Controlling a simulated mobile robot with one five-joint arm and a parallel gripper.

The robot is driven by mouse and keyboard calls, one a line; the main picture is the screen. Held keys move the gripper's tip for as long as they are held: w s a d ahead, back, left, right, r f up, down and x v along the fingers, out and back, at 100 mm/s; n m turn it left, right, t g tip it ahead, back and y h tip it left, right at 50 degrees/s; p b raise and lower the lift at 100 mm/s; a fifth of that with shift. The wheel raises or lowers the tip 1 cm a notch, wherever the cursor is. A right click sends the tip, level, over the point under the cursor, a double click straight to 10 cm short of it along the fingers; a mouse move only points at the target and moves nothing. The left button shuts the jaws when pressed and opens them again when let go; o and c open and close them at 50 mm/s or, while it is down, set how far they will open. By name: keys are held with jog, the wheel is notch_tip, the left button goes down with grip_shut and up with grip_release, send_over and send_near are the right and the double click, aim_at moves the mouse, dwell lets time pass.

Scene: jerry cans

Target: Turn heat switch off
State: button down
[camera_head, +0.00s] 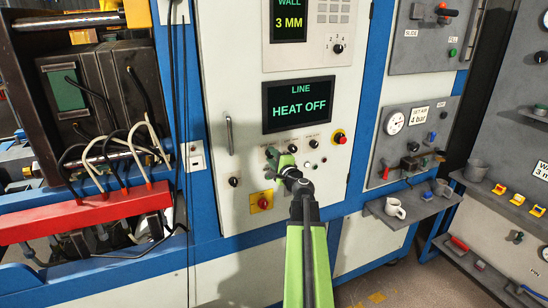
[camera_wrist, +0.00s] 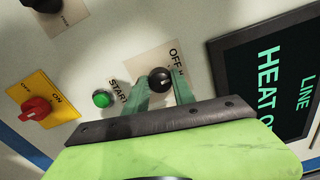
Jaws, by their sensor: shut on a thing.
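The heat switch is a black round knob (camera_wrist: 160,80) on a pale plate lettered "OFF" in the wrist view. My gripper (camera_wrist: 163,90) is shut on it, with one green finger on each side. In the head view my gripper (camera_head: 272,155) reaches the white panel below the display, and its fingers largely hide the knob there. The dark display (camera_head: 299,105) reads "LINE HEAT OFF" in green. It also shows in part at the right of the wrist view (camera_wrist: 275,75).
A green START button (camera_wrist: 101,98) sits beside the switch. A red knob on a yellow plate (camera_wrist: 37,108) is further left. A red emergency button (camera_head: 340,138) is right of my gripper.

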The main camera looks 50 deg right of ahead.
jog(key=n, duration=0.5)
jog(key=shift+s+f+n, duration=0.1)
jog(key=shift+n, duration=0.2)
dwell(0.4)
jog(key=c, duration=1.1)
grip_release()
jog(key=shift+o, duration=0.2)
